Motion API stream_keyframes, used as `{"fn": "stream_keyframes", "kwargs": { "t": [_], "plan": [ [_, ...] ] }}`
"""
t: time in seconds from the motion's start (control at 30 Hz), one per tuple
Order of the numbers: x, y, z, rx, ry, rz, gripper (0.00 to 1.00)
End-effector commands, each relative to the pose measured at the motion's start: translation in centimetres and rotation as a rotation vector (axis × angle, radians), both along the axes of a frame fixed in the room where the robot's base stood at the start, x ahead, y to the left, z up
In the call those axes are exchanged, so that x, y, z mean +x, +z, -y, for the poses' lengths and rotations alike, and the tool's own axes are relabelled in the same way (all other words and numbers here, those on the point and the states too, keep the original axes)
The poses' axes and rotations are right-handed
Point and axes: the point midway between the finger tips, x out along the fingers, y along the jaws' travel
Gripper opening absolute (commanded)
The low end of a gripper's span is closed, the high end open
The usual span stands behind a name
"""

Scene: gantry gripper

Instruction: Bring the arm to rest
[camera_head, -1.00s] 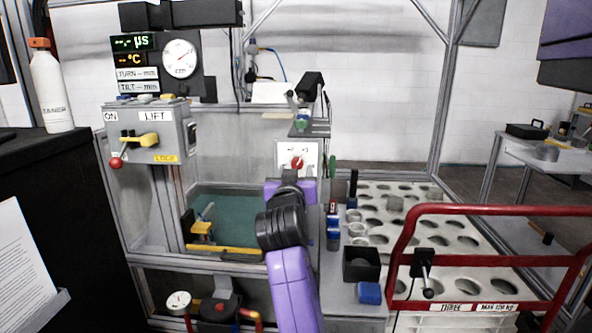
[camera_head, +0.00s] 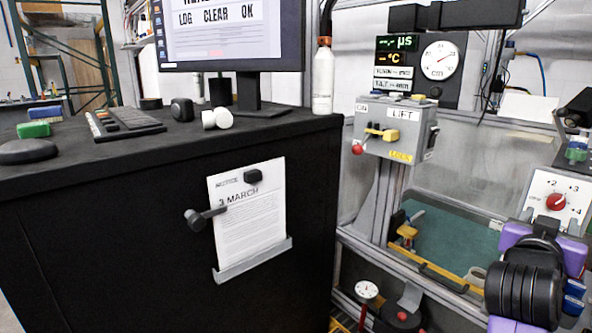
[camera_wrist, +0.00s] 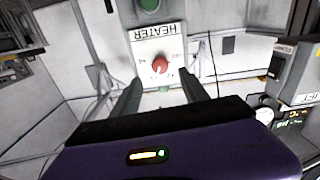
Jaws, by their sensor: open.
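In the wrist view, my gripper (camera_wrist: 161,82) is open, its two dark fingers apart with nothing held between them. Beyond the fingertips is the white heater panel (camera_wrist: 147,45) with a red knob (camera_wrist: 160,65). In the head view, my purple and black arm shows at the lower right, in front of the heater panel (camera_head: 575,190) and its red knob (camera_head: 556,202). The fingers are hidden there behind the wrist. I cannot tell from these views how far the fingertips are from the knob.
The lift box (camera_head: 398,130) with a red-tipped lever stands left of my arm, above the green-floored tank (camera_head: 455,240). A black cabinet (camera_head: 110,240) fills the left, bearing a monitor (camera_head: 235,35), a keyboard (camera_head: 125,118) and a white bottle (camera_head: 323,78). A notice (camera_head: 250,215) hangs on its front.

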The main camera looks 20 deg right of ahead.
Motion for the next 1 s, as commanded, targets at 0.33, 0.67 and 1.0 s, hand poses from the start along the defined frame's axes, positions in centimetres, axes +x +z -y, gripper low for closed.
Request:
{"fn": "stream_keyframes", "kwargs": {
  "t": [0.33, 0.67, 1.0],
  "plan": [
    [3.0, 4.2, -3.9, -0.210, 0.195, 0.065, 0.52],
    [4.0, -1.0, -13.6, -0.354, 0.510, 0.051, 0.52],
    [-0.9, -9.8, -25.0, -0.342, 0.835, 0.048, 0.52]
  ]
}}
